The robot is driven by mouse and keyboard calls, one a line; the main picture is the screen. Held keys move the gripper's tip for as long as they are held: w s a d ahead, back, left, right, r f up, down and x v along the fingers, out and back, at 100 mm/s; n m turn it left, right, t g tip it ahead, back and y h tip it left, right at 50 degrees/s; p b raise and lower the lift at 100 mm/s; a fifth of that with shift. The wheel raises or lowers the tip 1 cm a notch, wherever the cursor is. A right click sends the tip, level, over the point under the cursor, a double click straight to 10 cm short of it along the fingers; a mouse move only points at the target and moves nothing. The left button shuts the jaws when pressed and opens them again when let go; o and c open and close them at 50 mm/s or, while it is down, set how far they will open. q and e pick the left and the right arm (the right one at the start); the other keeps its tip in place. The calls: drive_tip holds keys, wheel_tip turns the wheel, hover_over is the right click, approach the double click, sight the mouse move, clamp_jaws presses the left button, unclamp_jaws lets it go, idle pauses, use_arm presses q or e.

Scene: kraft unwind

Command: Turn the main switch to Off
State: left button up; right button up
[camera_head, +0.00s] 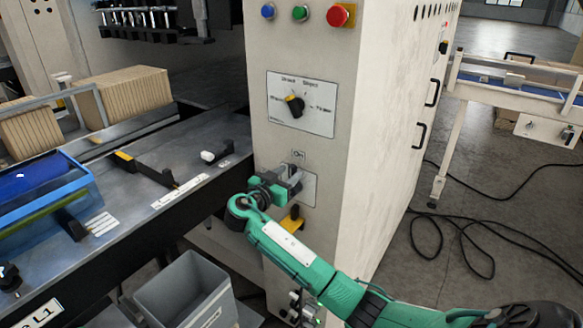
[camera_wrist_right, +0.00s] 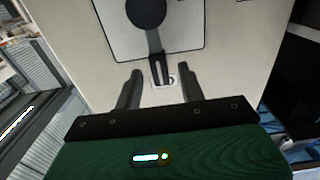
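The main switch's plate (camera_head: 309,189) is on the cabinet front, with a small "On" label (camera_head: 298,155) above it. My right gripper (camera_head: 292,183) is in front of the plate and hides most of the switch. In the right wrist view, the switch has a round black hub (camera_wrist_right: 147,11) and a dark lever (camera_wrist_right: 155,45) pointing at the small label (camera_wrist_right: 171,81). My right gripper (camera_wrist_right: 161,72) is open there, one finger on each side of the lever's end, with gaps on both sides. My left gripper is not in view.
Above is a selector knob (camera_head: 294,105) on a white plate, with blue (camera_head: 268,11), green (camera_head: 300,13) and red (camera_head: 340,14) buttons higher up. A yellow and black part (camera_head: 292,220) sits below the switch. A grey bin (camera_head: 187,290) stands lower left, beside the conveyor table (camera_head: 130,195).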

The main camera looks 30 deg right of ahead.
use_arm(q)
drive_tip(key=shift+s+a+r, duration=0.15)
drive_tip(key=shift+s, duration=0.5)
use_arm(e)
drive_tip(key=shift+x, duration=1.2)
clamp_jaws()
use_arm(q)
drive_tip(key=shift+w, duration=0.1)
